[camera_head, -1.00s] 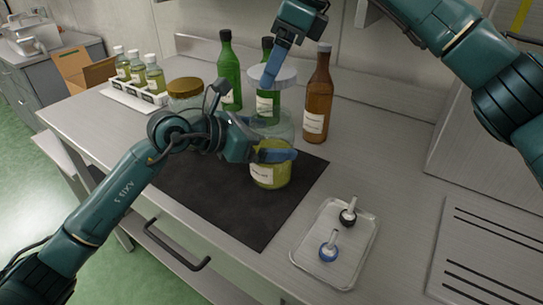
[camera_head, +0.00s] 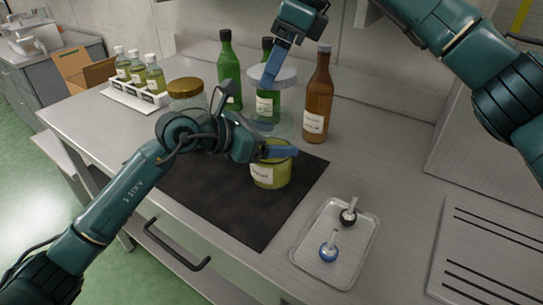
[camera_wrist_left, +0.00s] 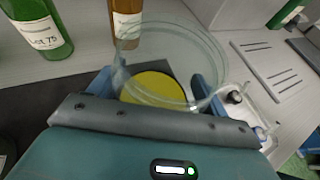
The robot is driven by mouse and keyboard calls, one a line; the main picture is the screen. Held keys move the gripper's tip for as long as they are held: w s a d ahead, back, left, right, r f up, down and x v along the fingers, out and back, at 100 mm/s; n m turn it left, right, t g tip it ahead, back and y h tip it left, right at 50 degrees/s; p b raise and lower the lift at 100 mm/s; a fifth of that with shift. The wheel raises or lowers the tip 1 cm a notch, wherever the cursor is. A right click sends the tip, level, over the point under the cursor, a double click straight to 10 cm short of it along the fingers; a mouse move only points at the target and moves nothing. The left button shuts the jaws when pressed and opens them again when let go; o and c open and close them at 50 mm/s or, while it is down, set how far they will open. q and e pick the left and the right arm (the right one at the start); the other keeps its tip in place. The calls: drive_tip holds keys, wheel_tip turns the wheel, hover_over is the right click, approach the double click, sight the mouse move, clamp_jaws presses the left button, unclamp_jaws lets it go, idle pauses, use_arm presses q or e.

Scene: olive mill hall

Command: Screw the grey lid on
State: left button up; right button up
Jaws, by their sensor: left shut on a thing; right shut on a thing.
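The glass jar (camera_head: 268,178) stands on the dark mat (camera_head: 225,215), with yellow-green contents below and a clear upper part. Its open round rim shows in the left wrist view (camera_wrist_left: 170,45). My left gripper (camera_head: 280,152) is shut on the jar, one blue finger on each side of it. The grey lid (camera_head: 273,78) is held above the jar, apart from its rim. My right gripper (camera_head: 270,76) is shut on the lid from above. The lid does not show in the left wrist view.
Green bottles (camera_head: 229,70) and a brown bottle (camera_head: 318,95) stand close behind the jar. A gold-lidded jar (camera_head: 186,90) is to the left, beside a rack of small bottles (camera_head: 140,93). A clear tray (camera_head: 310,235) holds two small stoppers at the front right.

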use_arm(q)
drive_tip(key=c, duration=0.5)
drive_tip(key=shift+o, duration=0.2)
use_arm(e)
drive_tip(key=shift+f, duration=2.5)
drive_tip(key=shift+f, duration=0.9)
drive_tip(key=shift+f, duration=0.55)
use_arm(q)
drive_tip(key=c, duration=0.5)
use_arm(e)
drive_tip(key=m+t, duration=0.1)
drive_tip(key=m, duration=0.2)
drive_tip(key=m+t+h, duration=0.1)
drive_tip(key=m, duration=0.2)
drive_tip(key=shift+s+a+m+t, duration=0.15)
drive_tip(key=shift+m+t, duration=0.15)
drive_tip(key=shift+m, duration=0.1)
